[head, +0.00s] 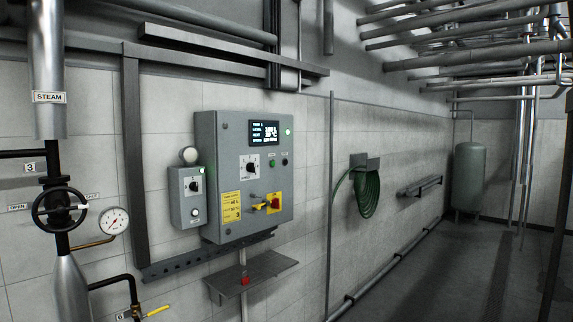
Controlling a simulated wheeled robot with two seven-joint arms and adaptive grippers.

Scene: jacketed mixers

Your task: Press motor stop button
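A grey control cabinet (218,150) is on the tiled wall, left of centre. Its front has a lit display (264,133), a rotary knob (249,167), a small green button (272,164), a small dark button (285,162) and a red-and-yellow switch (273,203). A smaller grey box (180,215) at its left has a dark knob (194,187), a pale round button (195,211) and a green light. The lettering by the buttons is too small to read, so I cannot tell which one is motor stop. Neither of my grippers is in view.
A steam pipe (47,60), a black handwheel (60,208) and a gauge (115,220) stand at the left. A small shelf (255,272) juts out below the cabinet. A green hose (367,195) hangs farther right. The floor (440,270) at the right is clear.

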